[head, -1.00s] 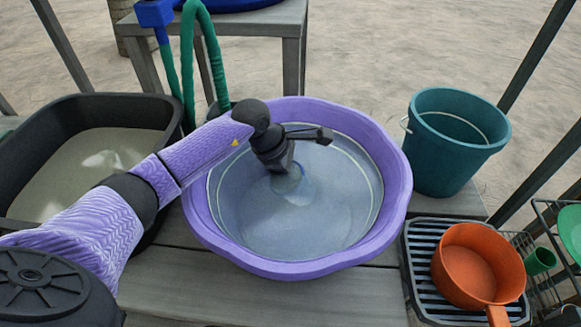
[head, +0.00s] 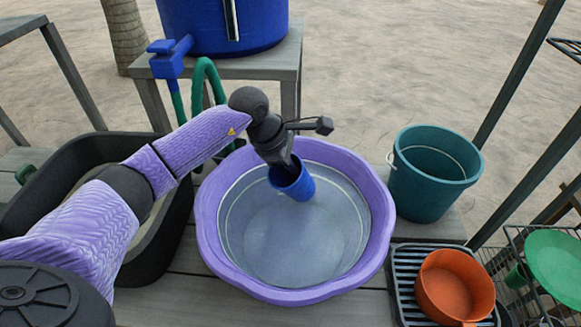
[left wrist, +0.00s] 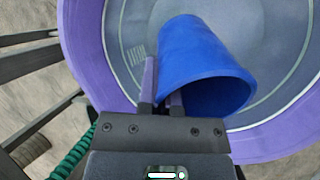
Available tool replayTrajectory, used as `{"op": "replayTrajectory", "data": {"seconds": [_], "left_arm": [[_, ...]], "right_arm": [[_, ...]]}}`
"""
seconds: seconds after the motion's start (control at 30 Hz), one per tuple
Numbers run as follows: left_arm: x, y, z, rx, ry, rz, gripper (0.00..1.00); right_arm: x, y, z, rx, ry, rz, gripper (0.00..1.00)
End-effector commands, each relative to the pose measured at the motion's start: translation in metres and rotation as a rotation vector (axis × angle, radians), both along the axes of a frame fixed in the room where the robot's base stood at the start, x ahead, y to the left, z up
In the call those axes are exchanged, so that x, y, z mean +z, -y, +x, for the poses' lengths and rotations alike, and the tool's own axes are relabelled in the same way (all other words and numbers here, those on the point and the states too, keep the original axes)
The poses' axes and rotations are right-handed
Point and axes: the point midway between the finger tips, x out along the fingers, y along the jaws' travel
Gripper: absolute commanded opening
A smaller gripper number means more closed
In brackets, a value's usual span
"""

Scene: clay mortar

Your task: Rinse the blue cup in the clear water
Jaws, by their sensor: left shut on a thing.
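The blue cup (head: 297,186) is held tilted above the water in the purple basin (head: 208,232). My left gripper (head: 285,168) is shut on the cup's wall near its rim. In the left wrist view the blue cup (left wrist: 198,62) shows with its open mouth toward the camera, and the gripper's fingers (left wrist: 162,92) grip its edge. The clear water (head: 300,240) fills the basin's lower part. Whether the cup's lower end touches the water I cannot tell. My right gripper is not in view.
A black tub (head: 150,245) stands left of the basin. A teal bucket (head: 425,185) stands to the right. An orange pan (head: 455,283) lies on a black rack (head: 402,262), with a green plate (head: 556,262) beyond. A blue barrel with a tap (head: 168,62) and green hose stands behind.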

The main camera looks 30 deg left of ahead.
Motion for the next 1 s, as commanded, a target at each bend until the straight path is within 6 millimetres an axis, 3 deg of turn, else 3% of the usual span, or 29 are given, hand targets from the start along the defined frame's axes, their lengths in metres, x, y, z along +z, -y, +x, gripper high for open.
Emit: {"op": "replayTrajectory", "data": {"seconds": [0.03,0.43,1.0], "left_arm": [[0.013,0.000,0.000,0.000,0.003,0.000,0.00],[0.067,0.000,0.000,-0.001,0.003,0.000,0.00],[0.070,0.000,0.000,0.000,0.000,0.000,0.00]], "right_arm": [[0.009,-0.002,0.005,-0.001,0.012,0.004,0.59],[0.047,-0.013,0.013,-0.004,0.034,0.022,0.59],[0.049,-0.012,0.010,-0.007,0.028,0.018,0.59]]}}
